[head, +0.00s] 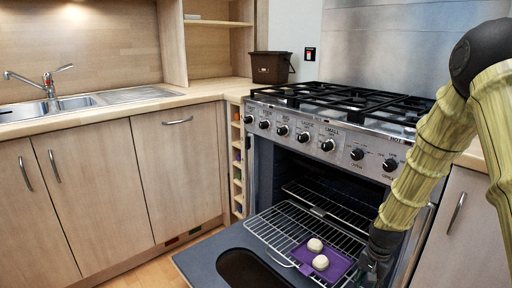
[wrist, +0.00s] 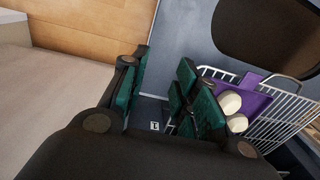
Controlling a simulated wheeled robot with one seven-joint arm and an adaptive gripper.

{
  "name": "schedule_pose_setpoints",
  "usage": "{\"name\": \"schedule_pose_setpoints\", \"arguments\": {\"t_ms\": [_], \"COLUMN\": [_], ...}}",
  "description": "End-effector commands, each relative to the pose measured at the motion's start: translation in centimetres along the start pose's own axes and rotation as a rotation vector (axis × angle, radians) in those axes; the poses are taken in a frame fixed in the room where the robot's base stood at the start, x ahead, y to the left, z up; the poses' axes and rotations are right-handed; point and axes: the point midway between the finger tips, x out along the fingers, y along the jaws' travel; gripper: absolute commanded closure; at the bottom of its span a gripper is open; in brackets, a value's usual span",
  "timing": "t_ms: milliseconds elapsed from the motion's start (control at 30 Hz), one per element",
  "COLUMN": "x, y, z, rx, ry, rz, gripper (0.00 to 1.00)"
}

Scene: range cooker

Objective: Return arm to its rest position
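My arm, in a ribbed yellow-green cover, reaches down from the right of the head view. My gripper (head: 374,262) hangs low at the right side of the open oven, beside the pulled-out wire rack (head: 272,222). In the wrist view my gripper (wrist: 163,78) has its green-padded fingers apart with nothing between them. A purple tray (head: 338,264) with two pale round buns (head: 318,254) lies on the rack, left of my gripper in the head view. The tray also shows in the wrist view (wrist: 262,99), to the right of the fingers and apart from them.
The oven door (head: 205,262) is folded down. The range cooker (head: 335,140) has black pan supports (head: 345,100) on top and a row of knobs. A brown bin (head: 271,67) stands on the counter. A sink (head: 50,106) is at the left. Floor shows left of the door.

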Motion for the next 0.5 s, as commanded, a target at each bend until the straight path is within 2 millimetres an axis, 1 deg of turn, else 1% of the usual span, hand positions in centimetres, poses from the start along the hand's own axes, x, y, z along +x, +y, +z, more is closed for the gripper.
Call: {"name": "schedule_pose_setpoints", "arguments": {"t_ms": [33, 200, 367, 500], "x": [0.8, 3.1, 5.7, 8.4], "y": [0.1, -0.2, 0.7, 2.0], "z": [0.6, 2.6, 4.6, 7.0], "rx": [-0.014, -0.075, -0.131, -0.191], "ry": [-0.003, -0.002, -0.002, -0.003], "rz": [0.004, 0.007, 0.012, 0.017], "gripper": [0.70, 0.70, 0.70, 0.70]}}
